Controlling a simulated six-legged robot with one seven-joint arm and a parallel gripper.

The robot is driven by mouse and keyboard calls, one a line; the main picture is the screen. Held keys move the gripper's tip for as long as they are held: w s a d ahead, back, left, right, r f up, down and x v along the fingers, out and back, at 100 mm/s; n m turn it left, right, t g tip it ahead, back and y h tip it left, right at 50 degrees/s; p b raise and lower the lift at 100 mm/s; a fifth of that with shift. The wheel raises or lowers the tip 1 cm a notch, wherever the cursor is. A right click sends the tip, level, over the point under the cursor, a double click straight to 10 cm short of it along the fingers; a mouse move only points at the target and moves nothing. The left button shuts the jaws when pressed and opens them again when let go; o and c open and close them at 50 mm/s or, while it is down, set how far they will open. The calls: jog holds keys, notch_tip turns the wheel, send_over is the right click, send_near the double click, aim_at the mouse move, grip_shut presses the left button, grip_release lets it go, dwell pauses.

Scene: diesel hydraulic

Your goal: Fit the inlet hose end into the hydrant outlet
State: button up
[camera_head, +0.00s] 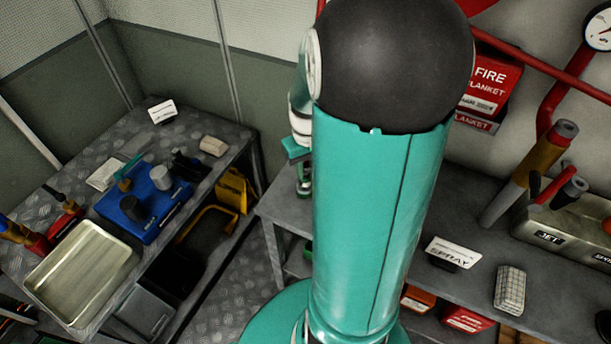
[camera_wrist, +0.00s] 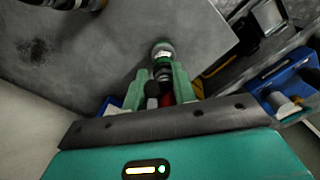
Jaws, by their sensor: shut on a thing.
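My gripper (camera_wrist: 160,82) shows in the wrist view with its two green fingers closed on a short fitting (camera_wrist: 162,52). The fitting has a pale metal rim at its far end and red and dark parts between the fingers. It looks like the hose end, but its hose cannot be made out. In the head view my large teal arm covers the middle, and only a small part of the gripper end shows at its left edge. A metal and brass coupling (camera_wrist: 68,3) is cut off at the top left of the wrist view; I cannot tell whether it is the hydrant outlet.
A grey bench (camera_head: 478,293) on the right carries a SPRAY sign (camera_head: 453,252), a grey ribbed block (camera_head: 510,288) and nozzles. A left bench holds a metal tray (camera_head: 82,272) and a blue tray (camera_head: 143,207). Red pipework (camera_head: 555,95) runs along the right wall.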

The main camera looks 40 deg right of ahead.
jog(key=shift+s+d+r, duration=0.1)
jog(key=shift+d+r, duration=0.1)
jog(key=shift+r, duration=0.7)
grip_shut()
jog(key=shift+r, duration=0.1)
jog(key=shift+a+r, duration=0.1)
jog(key=shift+r, duration=0.35)
jog(key=shift+r, duration=0.1)
jog(key=shift+r, duration=1.95)
